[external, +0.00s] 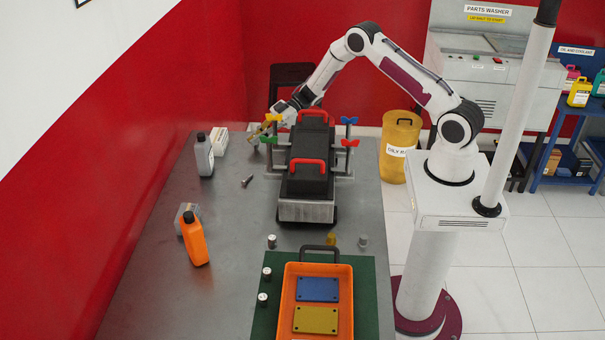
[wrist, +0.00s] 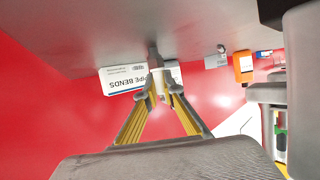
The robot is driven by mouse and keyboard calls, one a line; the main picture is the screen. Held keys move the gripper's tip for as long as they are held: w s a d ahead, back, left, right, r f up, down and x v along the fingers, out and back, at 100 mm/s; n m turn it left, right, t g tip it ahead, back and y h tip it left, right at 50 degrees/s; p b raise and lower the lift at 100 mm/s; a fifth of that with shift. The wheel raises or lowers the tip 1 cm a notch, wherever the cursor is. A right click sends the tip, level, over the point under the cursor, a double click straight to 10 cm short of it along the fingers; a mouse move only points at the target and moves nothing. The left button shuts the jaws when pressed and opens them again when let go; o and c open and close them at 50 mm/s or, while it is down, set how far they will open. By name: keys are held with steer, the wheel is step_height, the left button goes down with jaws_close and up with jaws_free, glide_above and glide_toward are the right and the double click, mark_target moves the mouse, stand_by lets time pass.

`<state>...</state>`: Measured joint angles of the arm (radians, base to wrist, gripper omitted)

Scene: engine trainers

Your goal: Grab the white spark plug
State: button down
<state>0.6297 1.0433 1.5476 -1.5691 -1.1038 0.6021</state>
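I cannot clearly make out a white spark plug. My gripper (external: 267,128) is over the far part of the table, at the left side of the black engine block (external: 305,148), beside its green and yellow handles. In the wrist view, the yellow-sided fingers of my gripper (wrist: 157,92) converge to a narrow gap. A small grey stalk (wrist: 154,57) with a pale part shows at or beyond the tips; I cannot tell whether it is held or behind them. A small dark slim part (external: 247,181) lies on the table left of the block; its kind is unclear.
An orange bottle (external: 194,240) stands nearer. An orange tray (external: 345,270) lies in front on a green mat (external: 368,300). Red handles top the block.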

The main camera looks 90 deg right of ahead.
stand_by(0.3)
steer(key=shift+r, duration=5)
